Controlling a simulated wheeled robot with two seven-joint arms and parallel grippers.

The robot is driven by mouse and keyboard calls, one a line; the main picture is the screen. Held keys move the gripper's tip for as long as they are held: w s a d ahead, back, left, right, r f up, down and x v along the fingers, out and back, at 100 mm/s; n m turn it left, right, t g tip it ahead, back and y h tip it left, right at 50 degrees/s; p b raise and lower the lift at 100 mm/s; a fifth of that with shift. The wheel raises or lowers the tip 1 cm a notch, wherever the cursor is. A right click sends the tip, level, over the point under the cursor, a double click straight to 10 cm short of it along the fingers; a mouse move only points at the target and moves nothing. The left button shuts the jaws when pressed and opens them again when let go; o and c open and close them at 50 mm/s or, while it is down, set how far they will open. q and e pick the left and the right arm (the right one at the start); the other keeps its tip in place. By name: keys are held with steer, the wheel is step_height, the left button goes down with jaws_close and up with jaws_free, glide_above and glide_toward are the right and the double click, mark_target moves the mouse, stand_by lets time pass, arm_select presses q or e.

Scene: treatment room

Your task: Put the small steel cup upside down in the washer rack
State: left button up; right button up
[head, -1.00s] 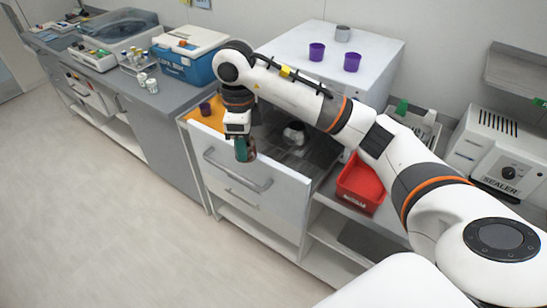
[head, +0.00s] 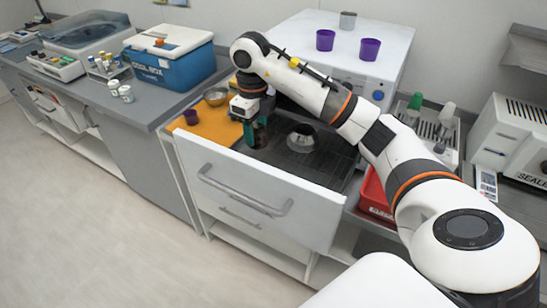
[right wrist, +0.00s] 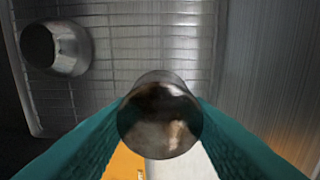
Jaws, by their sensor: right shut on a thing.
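The washer rack (head: 330,165) is a dark wire grid in the pulled-out drawer; it also shows in the right wrist view (right wrist: 130,50). My right gripper (head: 255,137) points down over its left part, teal fingers shut on the small steel cup (right wrist: 160,118). In the right wrist view the cup's round end faces the camera between the fingers; I cannot tell whether it is mouth or base. In the head view the fingers mostly hide the cup. Another steel vessel (head: 301,138) stands in the rack to the right, upper left in the wrist view (right wrist: 68,48). My left gripper is out of view.
Left of the rack, an orange mat (head: 212,128) holds a purple cup (head: 191,117) and a steel bowl (head: 216,97). The drawer front (head: 255,195) borders the rack. A red bin (head: 374,194) is to the right.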

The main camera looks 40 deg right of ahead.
mark_target(256, 148)
step_height(256, 148, down, 5)
steer(key=shift+w, duration=0.15)
steer(key=shift+f+p, duration=0.4)
steer(key=shift+f, duration=0.2)
step_height(256, 148, down, 3)
steer(key=shift+f+p, duration=0.1)
steer(key=shift+p, duration=0.3)
steer(key=shift+f, duration=0.3)
steer(key=shift+f, duration=0.2)
steer(key=o, duration=1.1)
steer(key=shift+c, duration=0.2)
